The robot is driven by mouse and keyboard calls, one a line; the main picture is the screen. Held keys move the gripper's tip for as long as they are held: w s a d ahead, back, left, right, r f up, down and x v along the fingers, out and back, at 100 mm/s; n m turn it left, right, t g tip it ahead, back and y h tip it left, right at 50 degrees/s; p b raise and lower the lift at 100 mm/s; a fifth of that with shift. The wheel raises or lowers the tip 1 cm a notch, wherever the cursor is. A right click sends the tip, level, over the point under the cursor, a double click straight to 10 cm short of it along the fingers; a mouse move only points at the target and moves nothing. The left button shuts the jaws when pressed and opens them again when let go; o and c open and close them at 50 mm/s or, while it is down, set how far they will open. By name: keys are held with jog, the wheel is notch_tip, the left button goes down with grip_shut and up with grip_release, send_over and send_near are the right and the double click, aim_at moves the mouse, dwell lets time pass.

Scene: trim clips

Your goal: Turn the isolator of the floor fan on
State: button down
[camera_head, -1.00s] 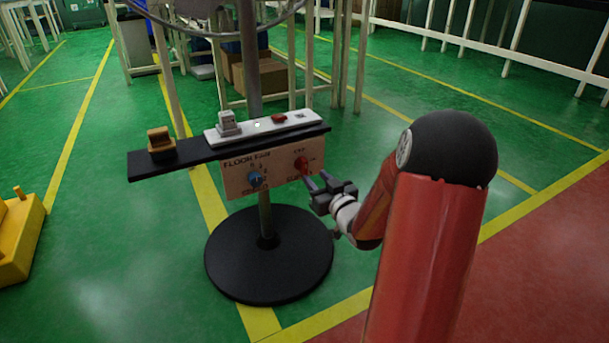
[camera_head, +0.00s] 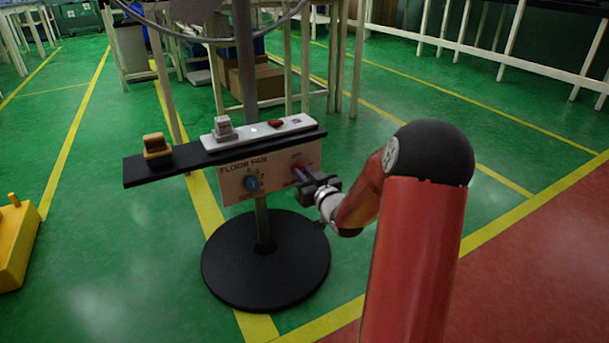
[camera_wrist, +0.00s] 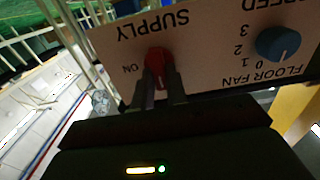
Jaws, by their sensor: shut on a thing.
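The isolator is a red knob (camera_head: 298,168) on the right of the pale floor fan panel (camera_head: 230,188). In the wrist view the red knob (camera_wrist: 157,60) appears upside down with the panel, between SUPPLY and my gripper, with ON to its left. My gripper (camera_head: 306,178) is at the panel face; its two fingers (camera_wrist: 161,82) are shut on the red knob, one each side. Which mark the knob points to cannot be told. A blue speed knob (camera_head: 252,184) sits on the panel's left; it also shows in the wrist view (camera_wrist: 278,43).
A black shelf (camera_head: 150,178) above the panel carries a yellow-brown block (camera_head: 157,149) and a white strip (camera_head: 290,127) with a grey plug (camera_head: 224,129) and a small green light. The fan's round black base (camera_head: 265,275) stands on the green floor. A yellow object (camera_head: 15,245) lies at left.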

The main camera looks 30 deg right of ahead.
jog(key=shift+m, duration=0.4)
jog(key=m+p, duration=0.1)
jog(key=m, duration=0.2)
jog(key=shift+d+m+p, duration=0.15)
jog(key=shift+m+p, duration=0.2)
jog(key=shift+m, duration=0.05)
jog(key=m+p, duration=0.2)
jog(key=m, duration=0.2)
jog(key=shift+d+m, duration=0.1)
jog(key=shift+m, duration=0.2)
jog(key=m+p, duration=0.3)
jog(key=m, duration=0.2)
jog(key=shift+f, duration=0.1)
jog(key=shift+f+m+p, duration=0.2)
jog(key=shift+m+p, duration=0.55)
jog(key=shift+m, duration=1.05)
jog(key=c, duration=1.4)
grip_release()
